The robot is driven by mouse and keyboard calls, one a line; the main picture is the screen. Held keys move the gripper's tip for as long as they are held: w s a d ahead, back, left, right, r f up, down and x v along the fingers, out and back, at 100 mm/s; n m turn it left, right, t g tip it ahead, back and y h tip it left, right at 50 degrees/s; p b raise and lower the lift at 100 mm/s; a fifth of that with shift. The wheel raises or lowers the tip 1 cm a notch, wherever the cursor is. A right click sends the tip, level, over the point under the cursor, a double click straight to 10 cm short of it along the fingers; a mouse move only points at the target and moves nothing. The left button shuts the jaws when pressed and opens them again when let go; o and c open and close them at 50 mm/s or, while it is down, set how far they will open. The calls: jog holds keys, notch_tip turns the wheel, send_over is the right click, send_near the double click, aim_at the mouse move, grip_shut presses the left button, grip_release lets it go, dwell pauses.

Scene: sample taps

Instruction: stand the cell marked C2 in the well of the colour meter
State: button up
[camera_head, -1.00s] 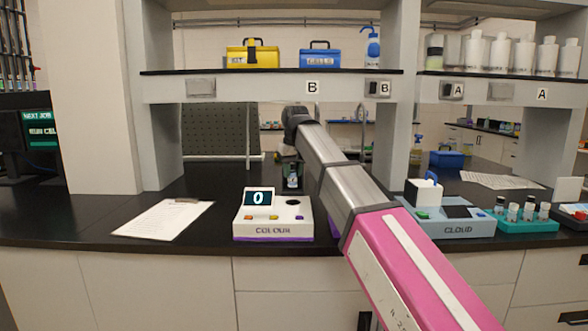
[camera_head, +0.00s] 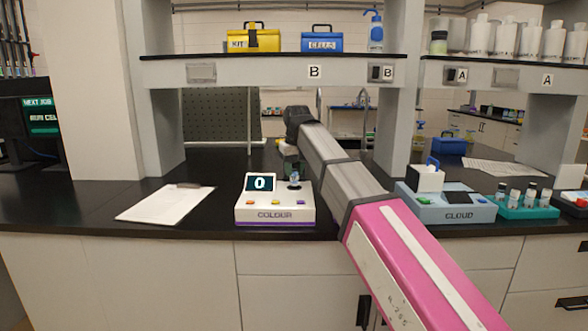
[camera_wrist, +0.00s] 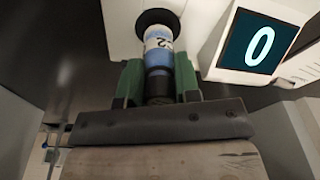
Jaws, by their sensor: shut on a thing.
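The colour meter (camera_head: 273,214) is a white box with a purple base, standing on the black bench; its display reads 0. Its dark round well (camera_wrist: 150,17) shows in the wrist view. My gripper (camera_wrist: 158,78) has green fingers shut on a small cell (camera_wrist: 158,42) with a dark cap and a blue-white label. A "2" shows on the label; the rest of the mark is turned away. The cell's far end is at the mouth of the well; I cannot tell how deep it is. In the head view, the cell (camera_head: 294,176) stands roughly upright over the meter.
A clipboard with paper (camera_head: 166,203) lies left of the meter. To the right are a blue CLOUD meter (camera_head: 455,209) and a teal rack (camera_head: 527,212) with several cells. A shelf (camera_head: 275,73) runs above. Bare bench lies between clipboard and meter.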

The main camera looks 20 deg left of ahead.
jog(key=shift+f, duration=0.1)
dwell(0.3)
jog(key=shift+f, duration=0.6)
jog(key=shift+f, duration=0.15)
jog(key=shift+f, duration=0.6)
jog(key=o, duration=1.5)
jog(key=shift+r, duration=0.15)
